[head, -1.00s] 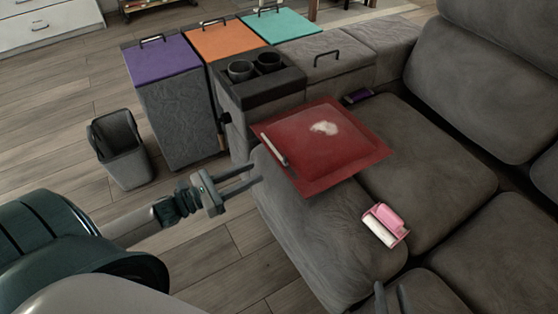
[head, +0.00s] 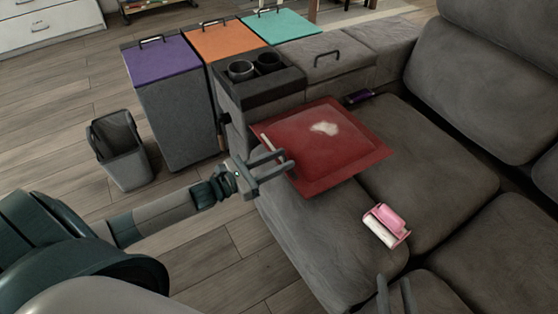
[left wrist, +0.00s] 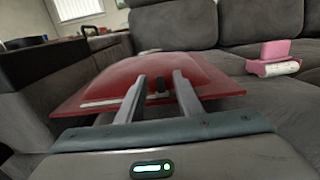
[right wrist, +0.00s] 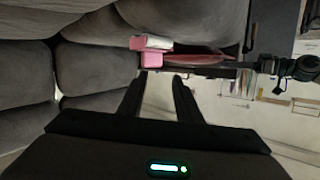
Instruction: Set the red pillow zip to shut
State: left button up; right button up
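The red pillow (head: 335,155) lies flat on the grey sofa seat, with a whitish patch (head: 324,128) on top. A pale zip strip (head: 266,142) runs along its left edge, partly hidden by my left gripper (head: 288,158). In the left wrist view the pale strip (left wrist: 98,103) shows along the pillow's near edge. A small dark piece (left wrist: 160,85), seemingly the zip pull, appears between the left fingers (left wrist: 160,78), which are apart. I cannot tell if they touch it. My right gripper (head: 395,290) is open and empty near the sofa's front, also in the right wrist view (right wrist: 160,78).
A console with cup holders (head: 255,87) and a purple-lidded box (head: 162,58) stand behind left. A bin (head: 120,150) stands on the floor.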

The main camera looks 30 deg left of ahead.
pick_arm(q)
grip_shut()
jog(key=shift+a, duration=0.1)
